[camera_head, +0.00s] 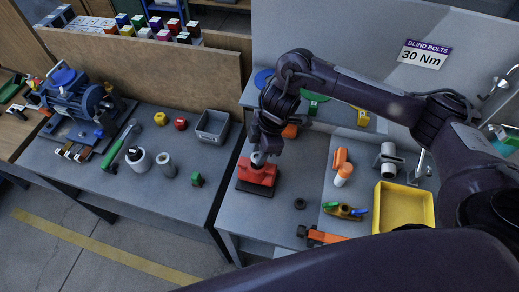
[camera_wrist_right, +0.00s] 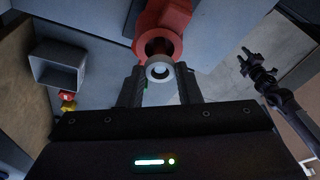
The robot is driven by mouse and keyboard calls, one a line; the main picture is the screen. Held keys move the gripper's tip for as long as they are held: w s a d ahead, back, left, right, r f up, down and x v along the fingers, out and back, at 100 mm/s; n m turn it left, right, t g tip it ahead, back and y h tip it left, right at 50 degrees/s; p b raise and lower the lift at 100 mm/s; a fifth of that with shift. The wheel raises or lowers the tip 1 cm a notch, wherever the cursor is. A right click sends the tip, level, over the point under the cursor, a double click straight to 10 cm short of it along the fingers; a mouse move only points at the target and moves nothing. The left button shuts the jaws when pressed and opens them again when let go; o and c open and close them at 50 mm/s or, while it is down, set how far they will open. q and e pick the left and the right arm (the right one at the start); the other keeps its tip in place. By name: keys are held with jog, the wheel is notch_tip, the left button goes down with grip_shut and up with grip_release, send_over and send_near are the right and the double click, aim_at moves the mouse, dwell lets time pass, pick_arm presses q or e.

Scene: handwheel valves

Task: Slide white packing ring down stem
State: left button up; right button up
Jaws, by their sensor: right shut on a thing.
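The red valve body (camera_head: 257,175) stands on a dark base on the grey bench, and its red flange (camera_wrist_right: 163,28) shows in the wrist view. My right gripper (camera_head: 264,150) points down just above it, its fingers (camera_wrist_right: 159,86) closed on both sides of the white packing ring (camera_wrist_right: 159,62). A pale round end, seemingly the stem (camera_wrist_right: 158,70), shows inside the ring's opening. I cannot tell how far down the stem the ring sits. A dark arm at the right of the wrist view ends in what seems my left gripper (camera_wrist_right: 245,62), its jaws too small to read.
A yellow tray (camera_head: 404,207), an orange-and-white bottle (camera_head: 343,174) and a dark ring (camera_head: 300,203) lie right of the valve. A grey bin (camera_head: 212,126) stands on the left bench. A gap separates the benches. Bare bench surrounds the valve's front.

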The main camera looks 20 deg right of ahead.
jog(key=shift+b+x, duration=0.45)
jog(key=shift+x, duration=0.35)
jog(key=o, duration=1)
jog(key=shift+d, duration=0.2)
jog(key=shift+o, duration=0.2)
jog(key=v, duration=0.7)
jog(key=shift+r, duration=0.4)
jog(key=shift+d, duration=0.1)
